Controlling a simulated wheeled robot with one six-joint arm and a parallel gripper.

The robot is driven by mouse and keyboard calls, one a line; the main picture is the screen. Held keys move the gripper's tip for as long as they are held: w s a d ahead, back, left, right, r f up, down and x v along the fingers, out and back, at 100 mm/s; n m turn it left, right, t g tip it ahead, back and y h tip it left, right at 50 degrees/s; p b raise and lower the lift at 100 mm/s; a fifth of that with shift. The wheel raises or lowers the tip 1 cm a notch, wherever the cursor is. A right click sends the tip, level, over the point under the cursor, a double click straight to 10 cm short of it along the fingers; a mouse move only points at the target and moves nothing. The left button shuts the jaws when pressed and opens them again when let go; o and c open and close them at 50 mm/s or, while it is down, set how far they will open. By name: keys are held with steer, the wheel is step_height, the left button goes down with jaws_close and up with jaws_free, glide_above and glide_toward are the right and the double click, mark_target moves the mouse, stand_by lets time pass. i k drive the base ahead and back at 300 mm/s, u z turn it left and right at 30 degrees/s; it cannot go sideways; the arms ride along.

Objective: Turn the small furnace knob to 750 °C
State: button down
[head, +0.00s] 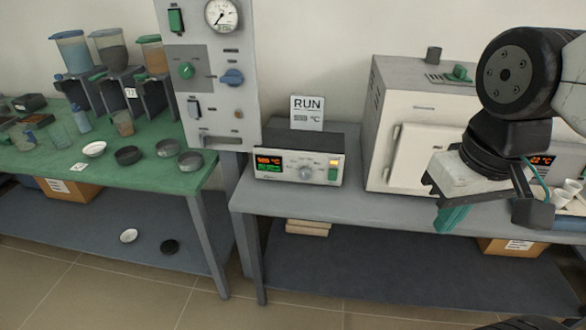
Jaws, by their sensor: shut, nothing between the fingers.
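A grey control box (268,136) stands on the grey bench. Its front has a lit display (269,164) with an orange-red row over a green row, digits too small to read surely. A round pale knob (306,173) sits right of the display; its pointer direction cannot be made out. A white furnace (420,107) with a closed door stands to the right, its own display partly behind my arm. My gripper (452,217), with green fingers, is shut and empty in front of this furnace, well right of the knob and apart from it.
A sign reading RUN (307,112) stands behind the control box. A tall panel (208,70) with a gauge and knobs rises to its left. The green table (60,180) at left holds jars and dishes. Bench space in front of the control box looks clear.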

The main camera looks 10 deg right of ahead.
mark_target(305, 173)
steer(key=k, duration=0.5)
steer(key=z, duration=1.1)
steer(key=i, duration=1.05)
steer(key=u, duration=1.7)
